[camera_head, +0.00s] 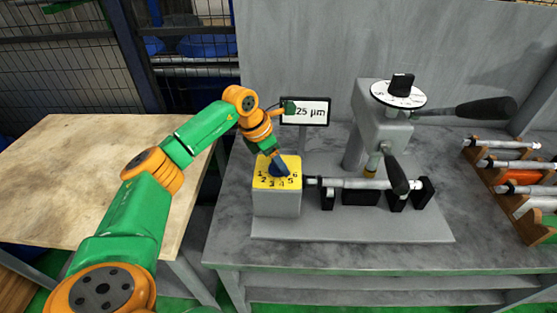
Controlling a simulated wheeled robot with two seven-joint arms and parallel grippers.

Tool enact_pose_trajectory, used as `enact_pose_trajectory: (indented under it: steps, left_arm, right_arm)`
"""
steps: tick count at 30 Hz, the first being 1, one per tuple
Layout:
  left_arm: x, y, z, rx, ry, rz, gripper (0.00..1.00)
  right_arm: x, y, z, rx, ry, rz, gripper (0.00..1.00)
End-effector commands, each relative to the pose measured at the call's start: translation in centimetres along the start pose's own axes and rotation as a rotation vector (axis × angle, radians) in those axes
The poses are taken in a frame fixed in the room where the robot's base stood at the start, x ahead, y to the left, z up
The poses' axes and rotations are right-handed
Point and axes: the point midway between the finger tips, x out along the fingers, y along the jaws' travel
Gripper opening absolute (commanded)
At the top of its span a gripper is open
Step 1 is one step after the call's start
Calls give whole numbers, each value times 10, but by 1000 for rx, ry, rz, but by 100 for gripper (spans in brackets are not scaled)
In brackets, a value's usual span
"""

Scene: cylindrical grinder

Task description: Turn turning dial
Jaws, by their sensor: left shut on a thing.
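My right gripper is not in view.
A grey grinder stand (380,130) carries a white disc with a black knob (402,84) and dark handles. A metal shaft (350,183) lies in black holders right of the dial. A wooden rack (500,180) holds several shafts at far right. A wooden table (80,180) stands left, bare.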

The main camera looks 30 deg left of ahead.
Motion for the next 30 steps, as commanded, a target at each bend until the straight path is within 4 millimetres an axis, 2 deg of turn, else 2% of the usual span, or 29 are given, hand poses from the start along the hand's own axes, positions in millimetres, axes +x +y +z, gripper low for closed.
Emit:
enact_pose_trajectory:
  steps: [12,29,30]
  left_arm:
    - [-1,0,1,182,-3,-73,6]
    - [-1,1,2,213,-5,-84,6]
    - [-1,1,2,213,-5,-84,70]
  right_arm:
    - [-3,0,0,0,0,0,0]
    - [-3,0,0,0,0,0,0]
    - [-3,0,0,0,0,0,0]
